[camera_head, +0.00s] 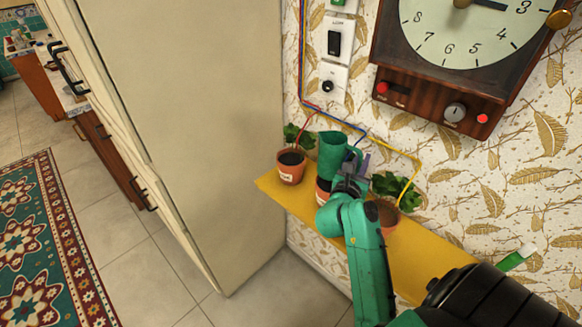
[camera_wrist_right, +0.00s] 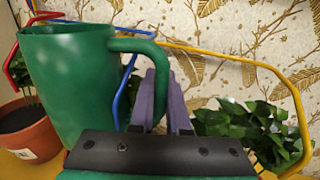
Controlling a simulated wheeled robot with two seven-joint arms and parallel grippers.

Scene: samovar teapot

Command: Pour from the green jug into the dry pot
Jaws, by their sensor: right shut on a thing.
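The green jug (camera_head: 332,157) is held above the yellow shelf, over the middle plant pot (camera_head: 321,194). It looks close to upright. My right gripper (camera_head: 350,181) is shut on the jug's handle. In the right wrist view the jug (camera_wrist_right: 70,85) is at the left, and the purple fingers (camera_wrist_right: 158,98) are at its handle (camera_wrist_right: 140,46). The right pot (camera_head: 388,218) has lighter brown soil than the dark soil of the left pot (camera_head: 291,170). The middle pot's soil is hidden by the jug and gripper. My left gripper is not in view.
The yellow shelf (camera_head: 425,262) runs along the patterned wall. Red, blue and yellow wires run down the wall to the pots. Green leaves (camera_head: 396,187) stand behind the right pot. A wooden clock box (camera_head: 440,95) hangs above, and a pale door (camera_head: 200,130) stands left.

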